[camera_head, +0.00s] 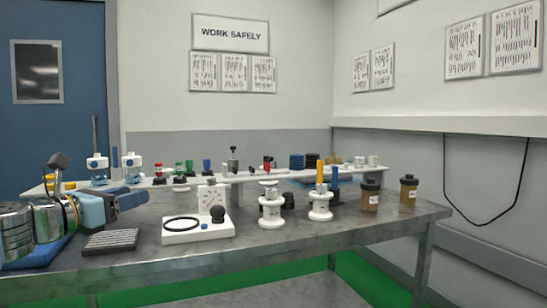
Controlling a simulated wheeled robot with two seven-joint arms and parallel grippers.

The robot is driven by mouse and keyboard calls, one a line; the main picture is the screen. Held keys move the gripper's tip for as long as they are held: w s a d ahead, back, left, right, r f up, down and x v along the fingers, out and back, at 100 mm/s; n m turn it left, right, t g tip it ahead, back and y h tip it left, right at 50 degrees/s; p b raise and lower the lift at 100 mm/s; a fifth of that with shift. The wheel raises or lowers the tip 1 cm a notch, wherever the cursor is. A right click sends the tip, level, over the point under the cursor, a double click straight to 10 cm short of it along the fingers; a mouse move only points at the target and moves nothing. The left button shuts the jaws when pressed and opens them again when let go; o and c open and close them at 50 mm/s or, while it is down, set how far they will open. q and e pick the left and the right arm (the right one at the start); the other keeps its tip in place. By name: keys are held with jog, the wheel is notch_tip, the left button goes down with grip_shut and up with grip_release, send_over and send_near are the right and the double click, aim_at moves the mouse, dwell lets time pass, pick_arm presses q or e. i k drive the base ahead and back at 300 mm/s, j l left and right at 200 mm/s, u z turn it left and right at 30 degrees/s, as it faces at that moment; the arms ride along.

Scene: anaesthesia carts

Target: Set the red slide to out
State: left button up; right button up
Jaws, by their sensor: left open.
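I cannot tell for sure which part is the red slide. Small red pieces show on the long white rail at the back of the table: a red-topped piece (158,170) left of centre and a red-and-dark piece (268,161) right of it. They are too small to read a slide's position. My left gripper (138,197) reaches in from the left, low over the table's left part, with its blue-grey body pointing right. It is open and in front of the rail, apart from the red pieces. Nothing shows between its fingers. My right gripper is not in view.
A white base with a black ring and black knob (200,228) stands front centre. A dark ribbed block (111,241) lies front left. The table's (370,228) right front is clear.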

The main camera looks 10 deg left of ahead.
aim_at(266, 165)
jog(key=i+l, duration=0.15)
jog(key=i, duration=0.3)
jog(key=i+l, duration=0.15)
jog(key=i, duration=0.25)
jog(key=i+l, duration=0.15)
jog(key=i, duration=0.3)
jog(key=i+l, duration=0.15)
jog(key=i, duration=0.25)
